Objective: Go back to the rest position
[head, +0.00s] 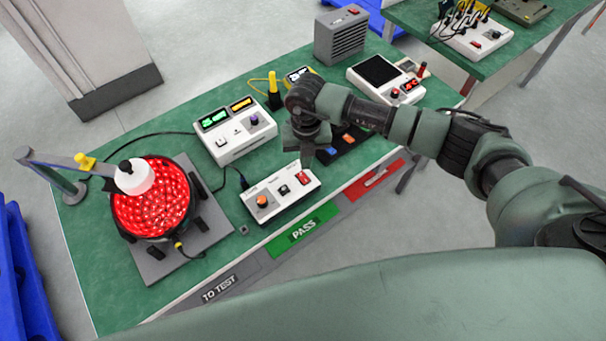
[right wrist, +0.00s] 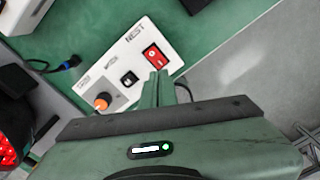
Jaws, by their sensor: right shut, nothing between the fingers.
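My right arm reaches in from the right in the head view. Its gripper (head: 307,155) is over the green bench (head: 120,180), just behind and above a white control box (head: 280,194). The same box shows in the right wrist view (right wrist: 125,60), with an orange knob, a black switch and a red rocker switch. The right gripper's fingers (right wrist: 158,80) are closed together and empty, near the box's edge in that view. I cannot tell the exact height above the box. My left gripper does not show in either view.
A round fixture full of red pieces (head: 150,205) stands at the bench's left. A white meter box (head: 233,130), a grey vented box (head: 340,38) and a white scale-like device (head: 384,75) stand farther back. Green PASS (head: 303,231) and red (head: 374,180) panels line the front edge.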

